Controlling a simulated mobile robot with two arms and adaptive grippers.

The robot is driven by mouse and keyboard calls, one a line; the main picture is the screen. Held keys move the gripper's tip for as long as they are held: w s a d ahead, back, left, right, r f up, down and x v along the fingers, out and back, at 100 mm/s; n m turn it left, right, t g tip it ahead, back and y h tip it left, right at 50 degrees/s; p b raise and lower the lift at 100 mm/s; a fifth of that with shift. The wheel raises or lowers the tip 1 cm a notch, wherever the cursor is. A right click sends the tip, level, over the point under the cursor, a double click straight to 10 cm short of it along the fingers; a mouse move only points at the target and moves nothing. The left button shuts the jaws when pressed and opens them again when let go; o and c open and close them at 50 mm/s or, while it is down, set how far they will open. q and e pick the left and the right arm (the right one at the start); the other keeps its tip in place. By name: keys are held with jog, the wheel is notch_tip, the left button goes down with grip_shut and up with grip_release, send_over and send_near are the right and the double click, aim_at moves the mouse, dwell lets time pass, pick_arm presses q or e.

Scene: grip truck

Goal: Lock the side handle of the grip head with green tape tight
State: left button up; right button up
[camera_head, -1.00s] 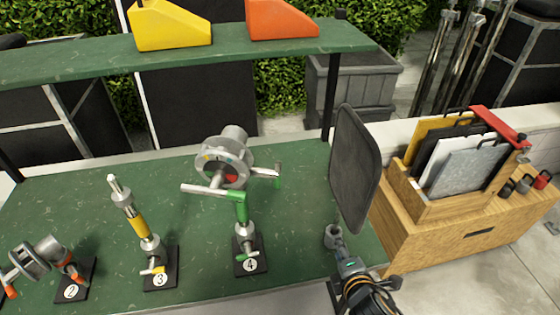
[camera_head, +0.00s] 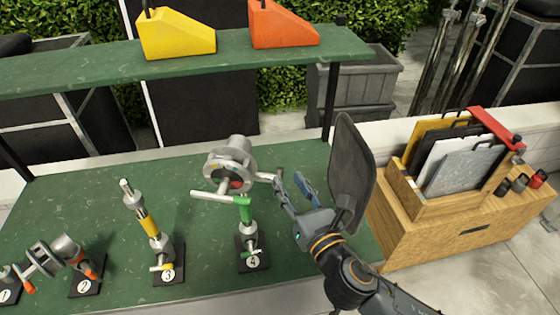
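The grip head with green tape (camera_head: 230,165) is a round silver head on a post with green tape (camera_head: 244,208), on the base marked 4 (camera_head: 253,262). A silver bar sticks out to its left. Its side handle (camera_head: 266,177) points right, towards my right gripper (camera_head: 294,182). My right gripper is open, its two fingers spread just right of the handle. One fingertip is at or very near the handle's end; I cannot tell if they touch. The handle's green end, seen earlier, is hidden behind the finger. My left gripper is not in view.
A dark flat panel (camera_head: 351,170) stands close behind my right gripper. Stands with yellow tape (camera_head: 149,226) and orange tape (camera_head: 80,262) are on the green table (camera_head: 120,180) to the left. A raised green shelf (camera_head: 90,62) runs behind. A wooden crate (camera_head: 440,205) is at right.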

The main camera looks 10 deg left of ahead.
aim_at(282, 171)
jog(key=p+x, duration=0.1)
jog(key=x, duration=0.5)
grip_shut()
